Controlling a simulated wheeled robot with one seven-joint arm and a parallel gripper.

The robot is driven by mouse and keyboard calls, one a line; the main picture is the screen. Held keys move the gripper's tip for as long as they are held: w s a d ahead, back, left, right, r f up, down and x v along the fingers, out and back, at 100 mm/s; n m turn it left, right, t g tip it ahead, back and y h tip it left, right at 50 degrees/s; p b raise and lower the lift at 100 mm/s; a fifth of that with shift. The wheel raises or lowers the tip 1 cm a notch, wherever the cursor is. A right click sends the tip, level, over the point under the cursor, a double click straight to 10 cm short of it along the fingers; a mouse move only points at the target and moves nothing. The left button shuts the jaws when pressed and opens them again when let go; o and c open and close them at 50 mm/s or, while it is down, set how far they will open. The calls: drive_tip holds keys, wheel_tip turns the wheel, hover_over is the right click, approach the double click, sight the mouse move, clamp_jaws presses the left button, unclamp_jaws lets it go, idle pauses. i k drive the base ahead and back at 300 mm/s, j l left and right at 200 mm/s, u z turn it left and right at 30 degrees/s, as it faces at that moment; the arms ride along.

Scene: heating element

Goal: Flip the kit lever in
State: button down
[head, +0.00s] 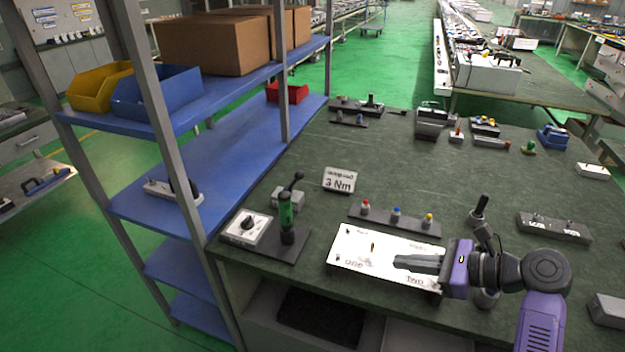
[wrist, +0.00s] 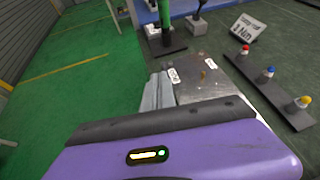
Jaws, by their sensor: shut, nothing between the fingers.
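A white panel (head: 352,262) with dark labels lies near the front edge of the green bench. A small brass peg or lever (head: 373,246) stands on it; the peg also shows in the wrist view (wrist: 203,75). I cannot tell for certain which part is the kit lever. My gripper (head: 397,261) is shut and empty, its grey fingers pointing left over the panel, to the right of the peg and apart from it. In the wrist view the fingers (wrist: 156,92) show beside the panel (wrist: 200,90).
A strip with red, blue and yellow buttons (head: 396,217) lies behind the panel. A "3 Nm" sign (head: 340,180) stands further back. A green-handled device (head: 287,215) and a white knob box (head: 248,229) stand at left, beside the blue shelf (head: 228,155).

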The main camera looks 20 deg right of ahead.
sight(299, 174)
drive_tip(key=i, duration=1)
